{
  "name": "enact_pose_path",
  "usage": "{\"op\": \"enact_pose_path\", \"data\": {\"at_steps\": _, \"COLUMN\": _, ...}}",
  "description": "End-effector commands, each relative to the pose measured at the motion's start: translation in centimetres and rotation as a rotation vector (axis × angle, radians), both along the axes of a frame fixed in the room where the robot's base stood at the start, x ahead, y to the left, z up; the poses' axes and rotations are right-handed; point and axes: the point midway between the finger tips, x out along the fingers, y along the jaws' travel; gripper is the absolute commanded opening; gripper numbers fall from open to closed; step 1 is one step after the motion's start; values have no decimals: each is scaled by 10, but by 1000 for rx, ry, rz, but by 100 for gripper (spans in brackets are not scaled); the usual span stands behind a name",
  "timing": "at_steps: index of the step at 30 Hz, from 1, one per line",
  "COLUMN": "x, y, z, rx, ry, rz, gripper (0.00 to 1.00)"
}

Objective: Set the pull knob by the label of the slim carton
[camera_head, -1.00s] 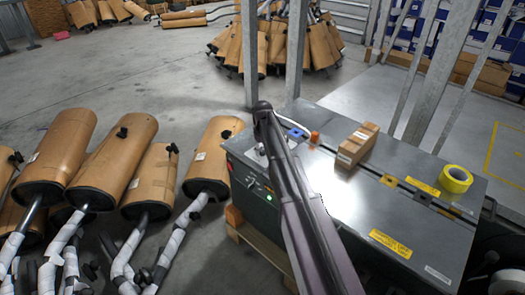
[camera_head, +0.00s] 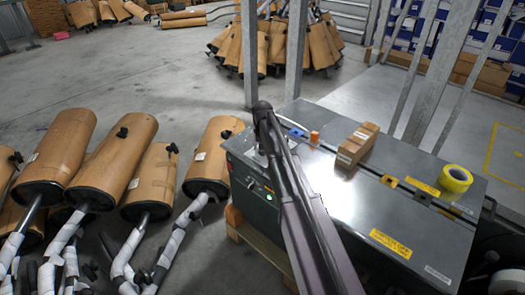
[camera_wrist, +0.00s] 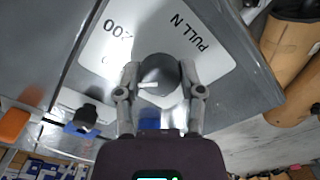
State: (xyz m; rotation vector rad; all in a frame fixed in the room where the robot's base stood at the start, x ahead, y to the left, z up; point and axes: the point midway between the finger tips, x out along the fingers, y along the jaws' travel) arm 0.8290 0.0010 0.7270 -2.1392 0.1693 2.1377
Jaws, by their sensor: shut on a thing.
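The pull knob (camera_wrist: 158,74) is round and dark grey with a short white pointer mark. It sits on a white dial label (camera_wrist: 108,38) printed with "PULL N" and "200"; the rest of the print is partly hidden. My gripper (camera_wrist: 159,80) is shut on the knob, with a finger on each side. In the head view my arm hides the knob and most of the gripper. The slim carton (camera_head: 358,144) is brown and lies on the machine's top, right of my arm. It has a pale label on its near end, too small to read.
The grey machine top (camera_head: 345,205) also bears a yellow tape roll (camera_head: 455,179), an orange piece (camera_head: 314,137) and blue and yellow parts along a slot. Wrapped mufflers (camera_head: 115,155) stand at the left. A metal post (camera_head: 436,75) rises behind the machine.

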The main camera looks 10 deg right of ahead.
Motion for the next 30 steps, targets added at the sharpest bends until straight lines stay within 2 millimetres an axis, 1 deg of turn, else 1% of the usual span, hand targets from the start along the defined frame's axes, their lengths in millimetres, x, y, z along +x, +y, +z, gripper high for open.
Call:
{"op": "enact_pose_path", "data": {"at_steps": 7, "x": -1, "y": -2, "z": 0, "rx": -4, "ry": 3, "rz": 0, "gripper": 2}}
{"op": "enact_pose_path", "data": {"at_steps": 8, "x": -1, "y": -2, "z": 0, "rx": -4, "ry": 3, "rz": 0, "gripper": 53}}
{"op": "enact_pose_path", "data": {"at_steps": 9, "x": -1, "y": -2, "z": 0, "rx": -4, "ry": 3, "rz": 0, "gripper": 65}}
{"op": "enact_pose_path", "data": {"at_steps": 11, "x": -1, "y": -2, "z": 0, "rx": -4, "ry": 3, "rz": 0, "gripper": 83}}
{"op": "enact_pose_path", "data": {"at_steps": 12, "x": -1, "y": -2, "z": 0, "rx": -3, "ry": 2, "rz": 0, "gripper": 85}}
{"op": "enact_pose_path", "data": {"at_steps": 25, "x": 0, "y": -1, "z": 0, "rx": -1, "ry": 0, "rz": 5, "gripper": 85}}
{"op": "enact_pose_path", "data": {"at_steps": 30, "x": 0, "y": 0, "z": 0, "rx": -1, "ry": 0, "rz": 32, "gripper": 85}}
